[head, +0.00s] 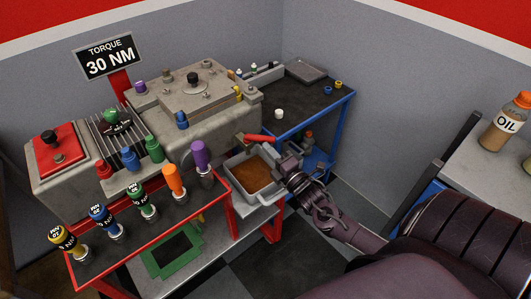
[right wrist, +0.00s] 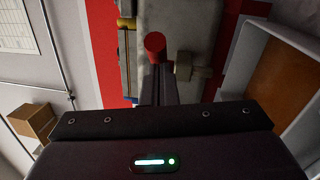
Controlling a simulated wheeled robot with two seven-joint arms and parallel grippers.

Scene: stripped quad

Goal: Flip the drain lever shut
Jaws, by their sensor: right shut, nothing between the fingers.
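The red drain lever (head: 259,138) sticks out sideways from the lower front of the grey engine block (head: 215,125), above the drain pan. In the right wrist view its round red end (right wrist: 155,43) lies just beyond my fingertips. My right gripper (head: 280,155) is shut and empty, close beside the lever's free end. In the right wrist view its closed fingers (right wrist: 157,82) point at the lever; I cannot tell whether they touch it. A grey fitting (right wrist: 184,66) sits right of the lever there. My left gripper is not in view.
A grey pan (head: 233,164) of brown liquid stands below the lever and my gripper. A red cart (head: 215,203) with several coloured-handled tools stands at front left. A blue-framed bench (head: 330,100) is behind. An oil bottle (head: 505,122) stands at right.

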